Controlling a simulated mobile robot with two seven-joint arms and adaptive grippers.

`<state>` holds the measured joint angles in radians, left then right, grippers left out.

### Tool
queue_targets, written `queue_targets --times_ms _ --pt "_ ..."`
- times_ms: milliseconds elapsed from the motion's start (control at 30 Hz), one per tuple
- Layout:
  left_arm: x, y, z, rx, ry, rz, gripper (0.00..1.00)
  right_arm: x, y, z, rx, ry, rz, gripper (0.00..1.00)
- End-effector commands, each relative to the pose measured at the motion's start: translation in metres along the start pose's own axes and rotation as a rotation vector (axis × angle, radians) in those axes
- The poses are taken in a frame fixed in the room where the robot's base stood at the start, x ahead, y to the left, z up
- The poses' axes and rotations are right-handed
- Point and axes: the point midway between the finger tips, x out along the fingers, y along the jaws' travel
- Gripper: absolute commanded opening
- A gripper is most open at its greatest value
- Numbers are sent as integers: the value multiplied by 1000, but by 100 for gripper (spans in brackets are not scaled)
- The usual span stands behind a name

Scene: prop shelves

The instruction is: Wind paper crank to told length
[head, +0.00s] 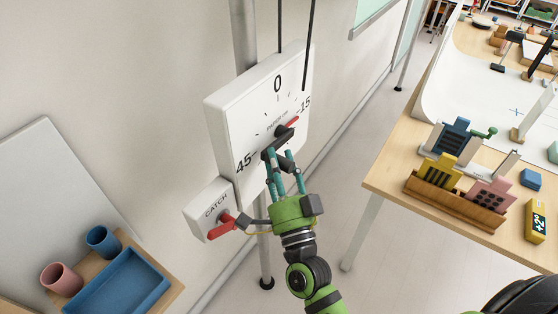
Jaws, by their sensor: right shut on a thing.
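The white dial box (223,124) of the paper crank stands on a grey post at the wall. Its face shows 0 at the top, 15 at the right and 45 at the lower left; small print is too fine to read. A red pointer (292,121) points up and right, close to the 15. My right gripper (277,157) reaches up from below and is shut on the black crank handle (280,141) at the dial's middle. A smaller white box marked CATCH (208,206) with a red lever (221,228) sits below left. My left gripper is out of view.
The red catch lever is close beside my right gripper's wrist. A wooden table (394,160) with colored blocks in a wooden rack (453,204) stands at the right. A blue tray (122,284) and two cups are at the lower left. Floor between is clear.

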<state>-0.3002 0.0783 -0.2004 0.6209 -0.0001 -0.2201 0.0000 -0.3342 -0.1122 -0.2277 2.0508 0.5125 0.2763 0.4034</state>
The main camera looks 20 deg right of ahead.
Motion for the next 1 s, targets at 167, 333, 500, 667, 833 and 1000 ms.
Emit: queue_targets --times_ms 167,333,500,667,833,1000 --pt "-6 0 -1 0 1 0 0 5 -10 -6 9 14 -15 0" --pt "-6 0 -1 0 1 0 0 5 -10 -6 10 14 -15 0" --pt "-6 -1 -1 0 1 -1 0 5 -10 -6 10 14 -15 0" --pt "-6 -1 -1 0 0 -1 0 5 -10 -6 10 14 -14 0" --pt "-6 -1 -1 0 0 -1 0 4 -8 -6 8 11 -11 61" --pt "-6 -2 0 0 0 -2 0 4 -6 -4 7 7 -7 61"
